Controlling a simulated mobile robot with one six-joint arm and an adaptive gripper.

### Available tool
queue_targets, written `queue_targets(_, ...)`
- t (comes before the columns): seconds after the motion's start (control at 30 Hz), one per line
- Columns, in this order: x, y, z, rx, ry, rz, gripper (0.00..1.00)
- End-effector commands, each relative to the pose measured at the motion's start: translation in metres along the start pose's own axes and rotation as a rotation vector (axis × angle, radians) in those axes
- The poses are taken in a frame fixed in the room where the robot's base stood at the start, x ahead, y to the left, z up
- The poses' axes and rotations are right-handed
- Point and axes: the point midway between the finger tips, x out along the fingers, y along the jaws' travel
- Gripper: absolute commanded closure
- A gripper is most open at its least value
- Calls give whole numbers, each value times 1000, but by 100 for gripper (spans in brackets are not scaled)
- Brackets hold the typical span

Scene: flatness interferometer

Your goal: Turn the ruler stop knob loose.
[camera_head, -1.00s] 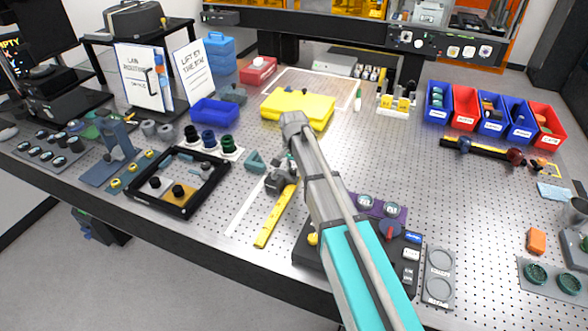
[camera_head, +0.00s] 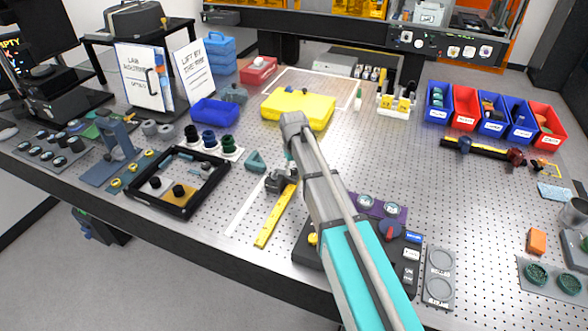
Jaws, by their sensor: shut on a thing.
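The yellow ruler (camera_head: 273,219) lies on the perforated bench top, left of my forearm. My gripper (camera_head: 275,186) is at the ruler's upper end, pointing down. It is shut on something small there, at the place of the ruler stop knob. The knob itself is hidden by the fingers, so I cannot see its angle or how tight it is.
A black frame (camera_head: 178,181) stands farther left, and a yellow case (camera_head: 298,108) behind. A dark control box (camera_head: 306,246) is close to the ruler's right.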

Motion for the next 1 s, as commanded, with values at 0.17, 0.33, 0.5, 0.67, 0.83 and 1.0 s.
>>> queue_targets(0.17,0,0,1,-142,1,0,100)
queue_targets(0.33,0,0,1,-242,2,0,100)
queue_targets(0.5,0,0,1,-297,3,0,100)
queue_targets(0.67,0,0,2,-317,3,0,100)
queue_targets(0.83,0,0,2,-319,3,0,100)
queue_targets(1.0,0,0,2,-318,2,0,59)
